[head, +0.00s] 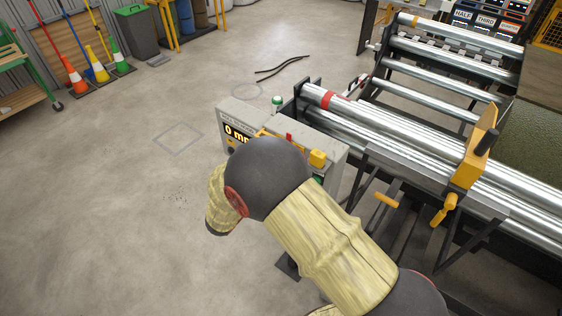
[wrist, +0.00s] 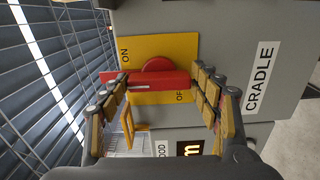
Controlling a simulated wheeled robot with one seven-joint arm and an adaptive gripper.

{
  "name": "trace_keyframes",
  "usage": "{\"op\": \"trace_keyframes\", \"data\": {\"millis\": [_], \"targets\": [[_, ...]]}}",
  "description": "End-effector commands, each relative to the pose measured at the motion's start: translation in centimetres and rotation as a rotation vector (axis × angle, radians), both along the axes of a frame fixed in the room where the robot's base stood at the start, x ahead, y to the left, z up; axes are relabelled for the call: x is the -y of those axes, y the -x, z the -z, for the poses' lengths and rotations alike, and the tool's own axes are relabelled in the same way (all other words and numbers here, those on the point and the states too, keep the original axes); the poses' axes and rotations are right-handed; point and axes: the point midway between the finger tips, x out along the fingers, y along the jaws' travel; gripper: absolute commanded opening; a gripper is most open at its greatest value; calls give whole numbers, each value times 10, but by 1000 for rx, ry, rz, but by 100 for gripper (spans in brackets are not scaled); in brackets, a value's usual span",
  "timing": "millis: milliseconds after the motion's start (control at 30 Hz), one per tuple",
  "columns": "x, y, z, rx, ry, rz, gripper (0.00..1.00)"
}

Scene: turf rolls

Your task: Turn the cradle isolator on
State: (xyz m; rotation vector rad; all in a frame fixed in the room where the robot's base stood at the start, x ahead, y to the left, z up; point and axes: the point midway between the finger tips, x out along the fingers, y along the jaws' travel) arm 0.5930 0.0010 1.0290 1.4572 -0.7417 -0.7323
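The cradle isolator is a red bar handle with a round hub (wrist: 157,80) on a yellow plate (wrist: 150,48) in the wrist view. The plate is marked ON at upper left and OFF below the bar's right part. The bar lies across the picture, with a white line near its left end. My gripper (wrist: 162,76) is open, with one finger near each end of the bar; I cannot tell whether they touch it. A CRADLE label (wrist: 260,78) is to the right.
A lit display (head: 237,134) is on the box. Beside it runs a machine with steel rollers (head: 400,125) and a yellow bracket (head: 472,150). A yellow looped part (wrist: 128,130) shows below the left finger. Floor to the left is clear; cones (head: 96,62) stand far back.

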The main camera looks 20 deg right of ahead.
Motion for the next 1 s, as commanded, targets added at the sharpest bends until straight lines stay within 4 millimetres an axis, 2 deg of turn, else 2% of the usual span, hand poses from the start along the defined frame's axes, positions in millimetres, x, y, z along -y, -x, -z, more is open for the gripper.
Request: {"op": "trace_keyframes", "data": {"millis": [233, 633, 767, 1000], "targets": [[0, 0, 0, 0, 1, 0, 78], [-5, 2, -1, 1, 1, -1, 79], [-19, 12, 0, 0, 0, -5, 79], [-60, 41, 0, 1, 1, -6, 79]]}}
